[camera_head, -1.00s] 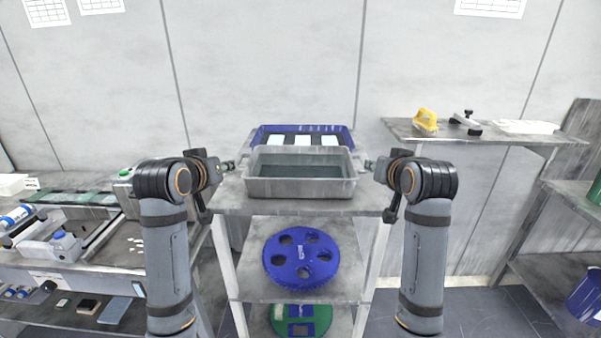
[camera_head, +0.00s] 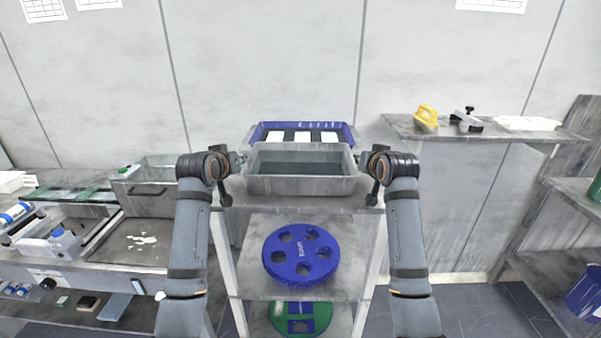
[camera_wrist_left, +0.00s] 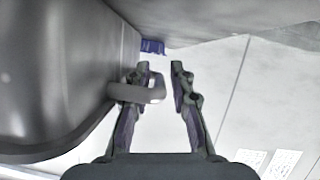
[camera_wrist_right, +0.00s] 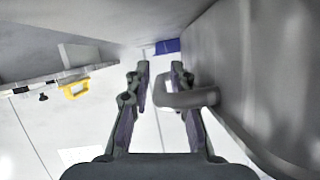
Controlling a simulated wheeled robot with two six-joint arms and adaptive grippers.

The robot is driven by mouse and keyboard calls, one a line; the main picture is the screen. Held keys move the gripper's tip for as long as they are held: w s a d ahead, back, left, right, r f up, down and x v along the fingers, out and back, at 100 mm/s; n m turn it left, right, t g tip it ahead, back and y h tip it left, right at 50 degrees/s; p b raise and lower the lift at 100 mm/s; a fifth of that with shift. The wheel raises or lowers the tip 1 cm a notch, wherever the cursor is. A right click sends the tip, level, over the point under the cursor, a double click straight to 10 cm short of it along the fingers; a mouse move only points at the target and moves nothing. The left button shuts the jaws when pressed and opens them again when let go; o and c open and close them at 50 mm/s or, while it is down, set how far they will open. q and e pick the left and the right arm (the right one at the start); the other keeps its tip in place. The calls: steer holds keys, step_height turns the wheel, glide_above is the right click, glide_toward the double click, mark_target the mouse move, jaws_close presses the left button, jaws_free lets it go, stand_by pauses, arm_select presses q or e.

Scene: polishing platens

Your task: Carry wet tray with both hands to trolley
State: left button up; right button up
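The grey wet tray (camera_head: 301,187), with dark liquid inside, sits level on the top shelf of a grey rack (camera_head: 232,201). My left gripper (camera_wrist_left: 162,65) is at the tray's left end, fingers apart. A looped handle (camera_wrist_left: 122,93) on the tray wall reaches in between them. My right gripper (camera_wrist_right: 160,65) is at the right end, also open, with the other handle (camera_wrist_right: 190,98) reaching between its fingers. Neither gripper is closed on a handle. In the head view my wrists hide most of both grippers. I cannot identify the trolley for certain.
A blue tray (camera_head: 349,132) with white pieces stands right behind the grey tray. Blue (camera_head: 300,277) and green (camera_head: 278,316) platens lie on lower shelves. A cluttered bench (camera_head: 106,262) is at left. A wall shelf (camera_head: 400,124) with a yellow tool (camera_head: 426,116) is at right.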

arm_select(q)
steer(key=shift+s, duration=0.1)
steer(key=shift+c, duration=0.2)
arm_select(e)
steer(key=shift+c, duration=0.2)
arm_select(q)
jaws_close()
arm_select(e)
jaws_close()
